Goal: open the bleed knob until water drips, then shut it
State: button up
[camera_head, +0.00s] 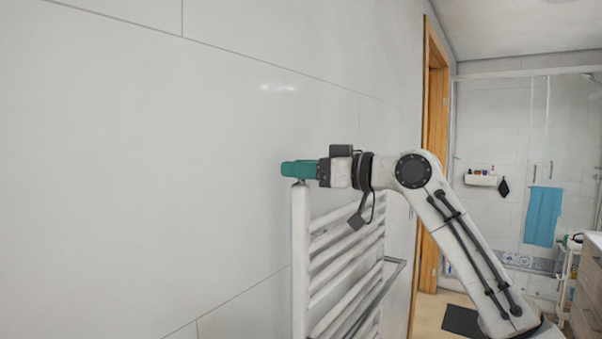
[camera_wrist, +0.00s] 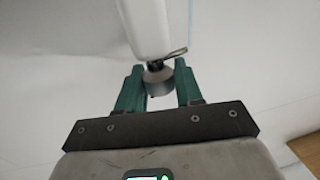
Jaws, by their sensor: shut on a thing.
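A white ladder-style towel radiator (camera_head: 300,250) stands along the tiled wall. The bleed knob (camera_wrist: 158,82) is a small grey cylinder on a dark stem at the end of the radiator's white upright, which also shows in the wrist view (camera_wrist: 152,28). My gripper (camera_head: 289,169) is at the top of the left upright, its teal fingers level. In the wrist view my gripper (camera_wrist: 159,70) has one finger on each side of the knob and is shut on it. The fingers hide the knob in the head view. I see no clear water drop.
A grey rail (camera_head: 388,280) sticks out from the radiator's front below my arm. A wooden door frame (camera_head: 430,150) stands behind on the right. Further back are a shower with a blue towel (camera_head: 543,216) and a cabinet (camera_head: 588,290). The wall left of the radiator is bare.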

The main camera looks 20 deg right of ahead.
jog(key=m+t+h+b, duration=0.1)
jog(key=m+t+h, duration=0.1)
jog(key=h, duration=0.1)
jog(key=m+t+h, duration=0.2)
jog(key=m+h, duration=0.1)
jog(key=h, duration=0.1)
jog(key=shift+a+b, duration=0.15)
jog(key=shift+b, duration=0.2)
jog(key=m+h, duration=0.2)
jog(key=h, duration=0.2)
jog(key=m+t+h, duration=0.1)
jog(key=m+h, duration=0.2)
jog(key=h, duration=0.1)
jog(key=shift+m, duration=0.3)
jog(key=shift+h, duration=0.5)
jog(key=o, duration=0.9)
jog(key=shift+o, duration=0.2)
jog(key=s+a+b, duration=0.1)
jog(key=s+b, duration=0.2)
jog(key=s, duration=0.7)
jog(key=shift+s+a, duration=0.25)
jog(key=shift+s, duration=0.05)
